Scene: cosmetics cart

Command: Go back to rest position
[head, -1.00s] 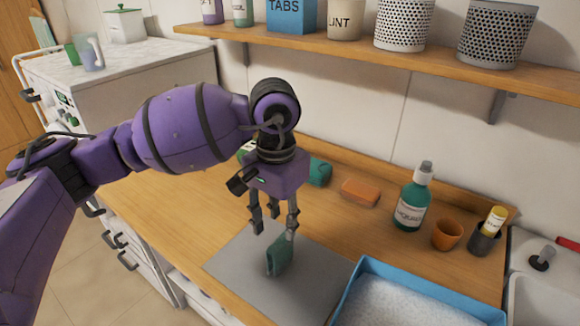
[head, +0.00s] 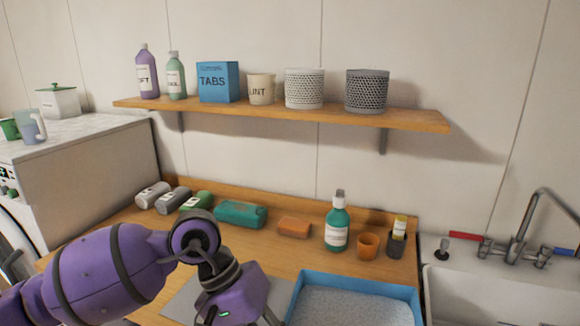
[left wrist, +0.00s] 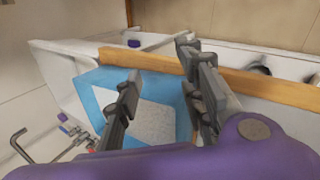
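My left gripper comes in low in the head view, its purple body (head: 232,298) in front of the grey mat (head: 180,305); its fingertips are cut off by the bottom edge. In the left wrist view, the left gripper (left wrist: 160,62) has its two fingers spread apart with nothing between them. The blue-rimmed tray (left wrist: 92,92) with white grains shows beyond the fingers. The tray also shows in the head view (head: 352,282), right of the gripper. My right gripper is not in view.
Along the back of the counter stand several rolled or boxed items, an orange block (head: 294,227), a green bottle (head: 337,228) and an orange cup (head: 368,246). A wooden shelf (head: 285,113) with containers hangs above. A sink (head: 480,295) is at right.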

